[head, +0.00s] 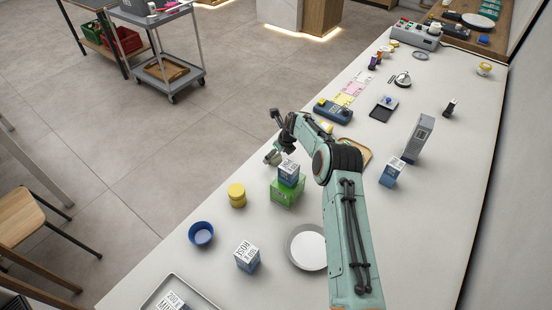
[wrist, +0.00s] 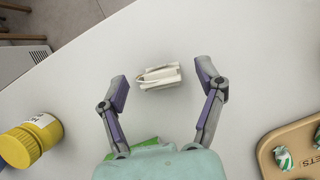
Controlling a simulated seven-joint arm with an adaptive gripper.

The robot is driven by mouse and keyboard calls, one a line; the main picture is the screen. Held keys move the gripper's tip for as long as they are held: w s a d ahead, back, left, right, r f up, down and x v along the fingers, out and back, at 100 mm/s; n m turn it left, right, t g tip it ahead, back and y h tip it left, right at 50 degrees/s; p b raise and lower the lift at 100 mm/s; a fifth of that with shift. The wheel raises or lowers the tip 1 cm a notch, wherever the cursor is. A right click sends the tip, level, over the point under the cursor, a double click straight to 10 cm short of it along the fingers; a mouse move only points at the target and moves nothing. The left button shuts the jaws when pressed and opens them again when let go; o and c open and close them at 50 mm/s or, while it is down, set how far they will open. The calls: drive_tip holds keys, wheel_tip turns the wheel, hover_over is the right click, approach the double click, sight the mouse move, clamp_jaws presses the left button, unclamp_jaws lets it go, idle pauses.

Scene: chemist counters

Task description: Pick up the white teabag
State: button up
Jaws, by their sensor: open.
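The white teabag (wrist: 160,76) lies on the white counter in the wrist view, a small pale packet with a thin string or fold along its left side. My gripper (wrist: 163,84) is open, with one finger to the left of the teabag and one to the right. There is a gap on each side, and neither finger visibly touches it. In the head view my gripper (head: 273,157) is low over the counter's left edge; I cannot make out the teabag there.
A yellow jar (wrist: 32,141) stands at lower left in the wrist view, and a tan tray (wrist: 265,150) with wrapped sweets at lower right.

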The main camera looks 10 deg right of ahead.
drive_tip(key=c, duration=0.8)
drive_tip(key=shift+o, duration=0.2)
